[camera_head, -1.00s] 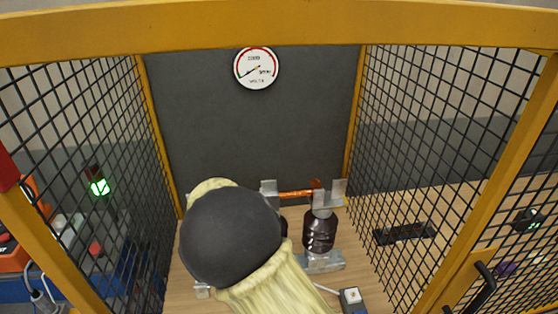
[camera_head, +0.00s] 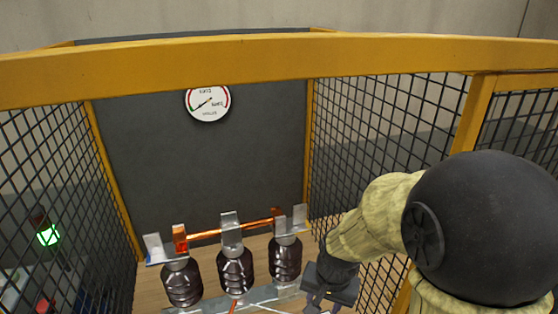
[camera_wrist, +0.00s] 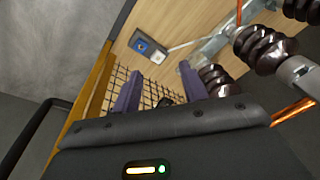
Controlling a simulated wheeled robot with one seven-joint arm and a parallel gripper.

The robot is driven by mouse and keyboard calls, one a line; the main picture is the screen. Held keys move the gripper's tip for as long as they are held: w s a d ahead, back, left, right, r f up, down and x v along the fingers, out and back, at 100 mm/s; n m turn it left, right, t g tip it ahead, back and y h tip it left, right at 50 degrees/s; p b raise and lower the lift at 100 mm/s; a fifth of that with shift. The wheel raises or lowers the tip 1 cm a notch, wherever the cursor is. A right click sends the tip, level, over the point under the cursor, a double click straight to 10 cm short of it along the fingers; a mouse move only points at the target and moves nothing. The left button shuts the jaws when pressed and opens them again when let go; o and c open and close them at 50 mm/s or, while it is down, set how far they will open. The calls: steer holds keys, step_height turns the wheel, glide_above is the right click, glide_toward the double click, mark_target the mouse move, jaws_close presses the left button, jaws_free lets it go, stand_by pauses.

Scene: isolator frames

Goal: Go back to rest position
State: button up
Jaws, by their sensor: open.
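My gripper (camera_wrist: 160,88) is open in the wrist view, with its two purple fingers apart and nothing between them. In the head view my arm comes in from the right, and my gripper (camera_head: 328,290) is low, right of the isolator frame, partly cut off by the bottom edge. The isolator frame has several brown ribbed insulators (camera_head: 235,270) on a grey metal base (camera_head: 272,296). A copper bar (camera_head: 232,230) spans the metal clips on top. The insulators also show at the upper right of the wrist view (camera_wrist: 262,48).
A yellow-framed cage with black mesh (camera_head: 345,150) surrounds the isolators, with a yellow beam (camera_head: 270,60) across the front. A round gauge (camera_head: 208,102) hangs on the grey back panel. A green-lit lamp (camera_head: 47,236) is at left. A small blue-grey box (camera_wrist: 149,47) sits on the wooden board.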

steer(key=s+d+r+n, duration=0.1)
steer(key=s+d+n, duration=0.3)
steer(key=d, duration=0.1)
steer(key=shift+s+d+t+h, duration=0.2)
steer(key=shift+t+h, duration=0.1)
steer(key=shift+t, duration=0.1)
steer(key=shift+r, duration=0.1)
steer(key=shift+c, duration=0.7)
steer(key=shift+w, duration=0.15)
